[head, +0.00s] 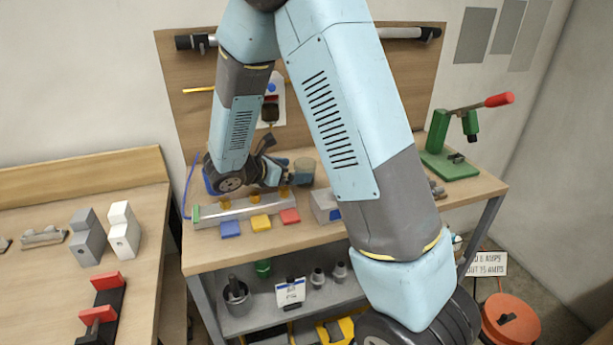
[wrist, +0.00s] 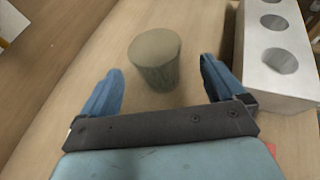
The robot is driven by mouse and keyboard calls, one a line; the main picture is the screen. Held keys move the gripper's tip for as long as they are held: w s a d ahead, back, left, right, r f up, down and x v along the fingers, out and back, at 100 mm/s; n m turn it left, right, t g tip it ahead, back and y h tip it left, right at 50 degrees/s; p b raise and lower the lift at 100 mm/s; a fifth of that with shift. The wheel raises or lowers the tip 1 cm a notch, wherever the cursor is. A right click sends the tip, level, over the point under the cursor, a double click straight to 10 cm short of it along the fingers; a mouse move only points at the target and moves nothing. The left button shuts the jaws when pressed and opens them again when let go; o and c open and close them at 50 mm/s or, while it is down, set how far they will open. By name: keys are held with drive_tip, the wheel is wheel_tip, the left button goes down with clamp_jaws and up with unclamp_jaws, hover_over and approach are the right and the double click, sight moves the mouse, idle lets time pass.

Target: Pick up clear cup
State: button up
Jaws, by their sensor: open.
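The clear cup (wrist: 155,60) looks greenish-grey and see-through in the wrist view, upright on the wooden bench top. It also shows in the head view (head: 305,164), partly hidden behind a finger. My gripper (wrist: 160,72) is open and empty. Its two blue fingers stand apart, one to each side of the cup's near part in the picture, with visible gaps. I cannot tell whether the fingertips are level with the cup. In the head view my gripper (head: 287,175) is low over the bench, beside the cup.
A pale block with round holes (wrist: 272,50) stands close to the right finger. In front of my gripper in the head view lie blue (head: 230,229), yellow (head: 261,222) and red blocks (head: 290,216). A green press with a red handle (head: 450,150) stands at the right.

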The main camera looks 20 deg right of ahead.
drive_tip(key=shift+w+x, duration=0.1)
drive_tip(key=shift+x, duration=1.3)
drive_tip(key=shift+w+x, duration=0.15)
drive_tip(key=shift+x, duration=1.3)
drive_tip(key=shift+r, duration=0.1)
drive_tip(key=c, duration=1)
